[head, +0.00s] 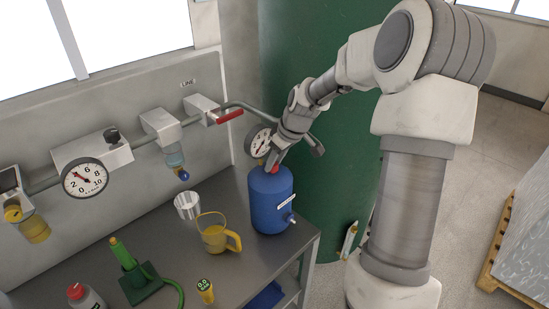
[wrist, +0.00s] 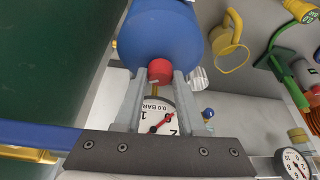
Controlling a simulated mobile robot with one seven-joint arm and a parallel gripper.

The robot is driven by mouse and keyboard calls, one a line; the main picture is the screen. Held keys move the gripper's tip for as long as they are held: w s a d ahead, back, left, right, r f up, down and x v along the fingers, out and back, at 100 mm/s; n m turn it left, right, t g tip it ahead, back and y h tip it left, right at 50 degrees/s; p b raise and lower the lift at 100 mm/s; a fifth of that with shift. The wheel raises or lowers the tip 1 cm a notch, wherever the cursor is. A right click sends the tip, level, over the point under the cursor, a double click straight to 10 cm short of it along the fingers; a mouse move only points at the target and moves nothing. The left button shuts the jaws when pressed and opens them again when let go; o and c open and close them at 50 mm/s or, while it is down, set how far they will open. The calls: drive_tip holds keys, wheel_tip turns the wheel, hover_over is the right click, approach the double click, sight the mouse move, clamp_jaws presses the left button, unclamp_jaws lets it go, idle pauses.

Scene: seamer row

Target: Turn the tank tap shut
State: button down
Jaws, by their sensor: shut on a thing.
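The blue tank (head: 270,203) stands upright on the bench near its right end. In the wrist view, the fingers of my gripper (wrist: 159,76) are shut on either side of the red knob (wrist: 159,70), beside the blue tank (wrist: 160,35). The fingers partly hide the knob in the head view.
A dial gauge (head: 259,140) is close behind my gripper. A yellow jug (head: 213,236) and a ribbed cup (head: 187,205) stand left of the tank. A red-handled line valve (head: 229,116) is on the wall. A large green cylinder (head: 330,90) stands behind my arm.

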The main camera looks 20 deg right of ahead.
drive_tip(key=shift+n, duration=0.6)
drive_tip(key=shift+y, duration=0.3)
drive_tip(key=c, duration=0.5)
unclamp_jaws()
